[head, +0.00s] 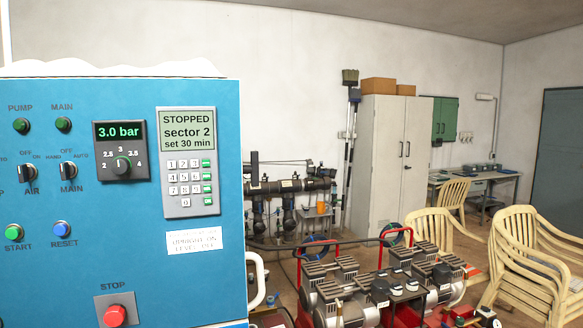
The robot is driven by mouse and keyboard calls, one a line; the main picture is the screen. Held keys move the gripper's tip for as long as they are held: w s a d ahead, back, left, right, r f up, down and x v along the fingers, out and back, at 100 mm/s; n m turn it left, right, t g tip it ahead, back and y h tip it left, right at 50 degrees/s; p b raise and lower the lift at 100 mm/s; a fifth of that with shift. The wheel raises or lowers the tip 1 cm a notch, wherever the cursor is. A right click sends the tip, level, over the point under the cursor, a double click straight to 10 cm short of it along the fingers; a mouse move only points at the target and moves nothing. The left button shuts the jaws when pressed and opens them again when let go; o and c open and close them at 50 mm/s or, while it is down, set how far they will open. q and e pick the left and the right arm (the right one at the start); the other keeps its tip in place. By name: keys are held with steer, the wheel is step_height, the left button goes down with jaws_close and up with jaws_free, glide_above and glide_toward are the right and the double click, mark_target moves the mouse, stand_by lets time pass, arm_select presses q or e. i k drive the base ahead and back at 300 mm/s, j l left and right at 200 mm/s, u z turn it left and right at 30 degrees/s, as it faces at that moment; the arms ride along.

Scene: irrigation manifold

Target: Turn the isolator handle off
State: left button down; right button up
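A blue control cabinet (90,200) fills the left of the head view. I cannot pick out a handle marked as the isolator. Two black rotary switches sit on its face, one labelled AIR (30,172) and one labelled MAIN (68,171). A third switch is cut off at the left edge. A white curved bar (257,280) sticks out at the cabinet's right side; I cannot tell what it is. A display (188,131) reads STOPPED, sector 2, set 30 min. Neither of my grippers is in view.
The cabinet also carries a pressure dial (122,165) under a 3.0 bar readout, and a red STOP button (115,315). Compressors (345,285) in red frames stand close on the right. Stacked chairs (530,260), a tall locker (385,165) and dark pipework (288,190) stand farther back.

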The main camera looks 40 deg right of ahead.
mark_target(253, 169)
steer(key=k+l+z, duration=0.1)
steer(key=l, duration=0.35)
steer(key=k+l, duration=0.15)
steer(key=l, duration=0.3)
steer(key=k+l+z, duration=0.15)
steer(key=l, duration=0.8)
steer(key=k+z, duration=0.05)
